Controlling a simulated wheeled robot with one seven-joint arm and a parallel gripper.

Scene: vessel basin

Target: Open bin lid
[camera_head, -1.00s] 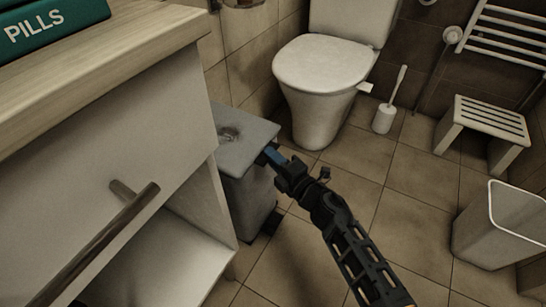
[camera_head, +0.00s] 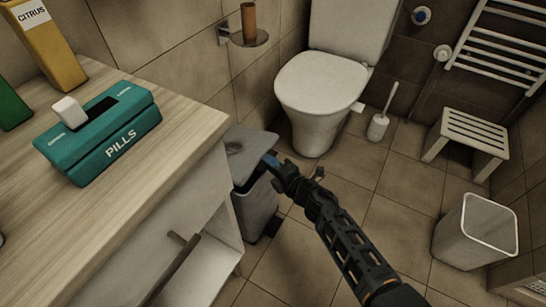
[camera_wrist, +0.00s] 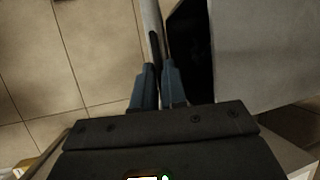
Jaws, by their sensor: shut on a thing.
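The grey bin (camera_head: 257,205) stands on the floor between the cabinet and the toilet. Its lid (camera_head: 250,146) is tilted up, with a dark gap between the lid and the bin body. My gripper (camera_head: 270,158) is at the lid's right edge. In the wrist view my gripper (camera_wrist: 158,75) has its blue fingers close together on a thin edge beside a dark opening; the grey lid panel (camera_wrist: 262,50) fills the right side. The exact contact at the fingertips is hard to see.
A wooden-topped cabinet (camera_head: 165,150) with a teal pills box (camera_head: 100,130) stands on the left. The toilet (camera_head: 320,90), brush (camera_head: 378,125), slatted stool (camera_head: 468,140) and open white basket (camera_head: 475,232) stand around. The tiled floor (camera_head: 350,190) between is clear.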

